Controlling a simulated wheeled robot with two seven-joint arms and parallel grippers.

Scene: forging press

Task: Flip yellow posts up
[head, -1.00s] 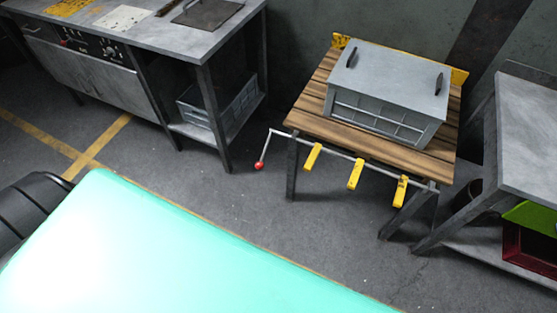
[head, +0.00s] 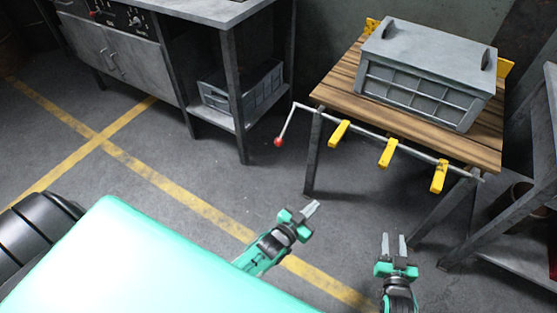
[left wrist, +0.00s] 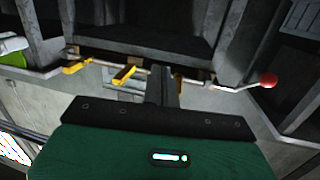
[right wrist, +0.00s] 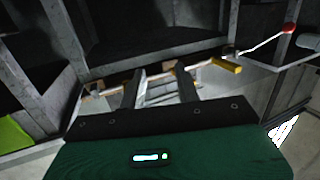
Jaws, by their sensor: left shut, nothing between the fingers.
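Three yellow posts hang down and outward from a metal rod along the wooden table's front edge: left post (head: 339,133), middle post (head: 388,153) and right post (head: 439,175). A bent crank with a red knob (head: 279,142) is at the rod's left end. My left gripper (head: 312,207) is shut and empty, on the floor side of the table, apart from the posts. My right gripper (head: 394,240) is open and empty, below the middle and right posts in the head view. The left wrist view shows yellow posts (left wrist: 124,74), one partly hidden behind the fingers.
A grey crate (head: 425,75) stands on the wooden table (head: 340,85). A workbench with a lower shelf (head: 240,110) stands to the left, and a grey bench is at the right edge. The floor before the table is clear.

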